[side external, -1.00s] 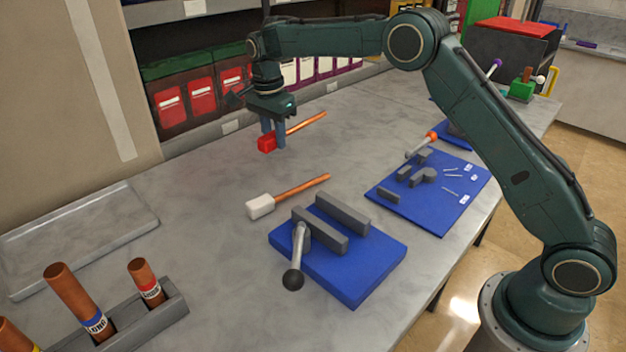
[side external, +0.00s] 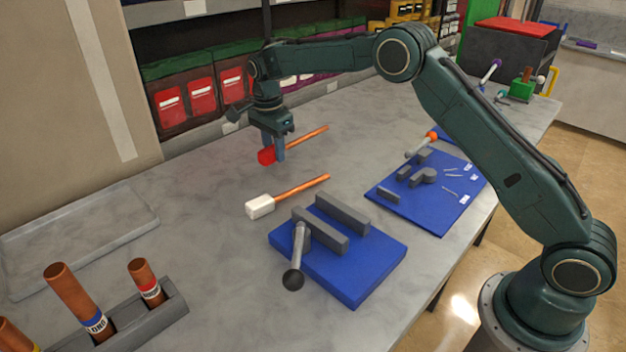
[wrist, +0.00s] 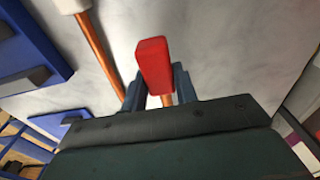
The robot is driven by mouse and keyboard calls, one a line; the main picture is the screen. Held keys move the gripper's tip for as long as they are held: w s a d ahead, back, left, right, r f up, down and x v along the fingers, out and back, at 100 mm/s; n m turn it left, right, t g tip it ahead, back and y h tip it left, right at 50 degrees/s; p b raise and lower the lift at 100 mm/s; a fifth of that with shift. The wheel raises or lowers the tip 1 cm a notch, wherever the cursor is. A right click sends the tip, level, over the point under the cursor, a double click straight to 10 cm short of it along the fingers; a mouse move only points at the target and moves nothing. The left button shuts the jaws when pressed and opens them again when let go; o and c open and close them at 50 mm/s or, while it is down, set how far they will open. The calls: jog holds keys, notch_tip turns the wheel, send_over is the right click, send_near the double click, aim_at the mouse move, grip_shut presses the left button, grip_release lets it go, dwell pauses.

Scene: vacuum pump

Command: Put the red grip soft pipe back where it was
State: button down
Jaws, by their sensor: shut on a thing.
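The soft pipe with the red grip (side external: 266,156) is a copper-coloured rod with a red block at its left end. My gripper (side external: 273,155) is shut on the red grip, fingers pointing down, at the far side of the table. The copper rod (side external: 308,138) points right and away. I cannot tell whether the pipe touches the table. In the wrist view the red grip (wrist: 154,65) stands between the two fingers (wrist: 158,88), with most of its rod hidden behind the gripper.
A white-grip pipe (side external: 260,207) lies nearer on the table, roughly parallel. A blue vise base (side external: 350,280) and a blue board with grey blocks (side external: 428,210) are at the right. A grey tray (side external: 80,235) and a tube rack (side external: 170,308) are at the left. Shelves stand behind.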

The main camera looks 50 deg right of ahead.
aim_at(276, 177)
jog(key=shift+f, duration=2.5)
jog(key=shift+f, duration=0.15)
jog(key=c, duration=1.1)
grip_release()
jog(key=r, duration=1.1)
jog(key=shift+a+r, duration=0.3)
jog(key=shift+r, duration=0.35)
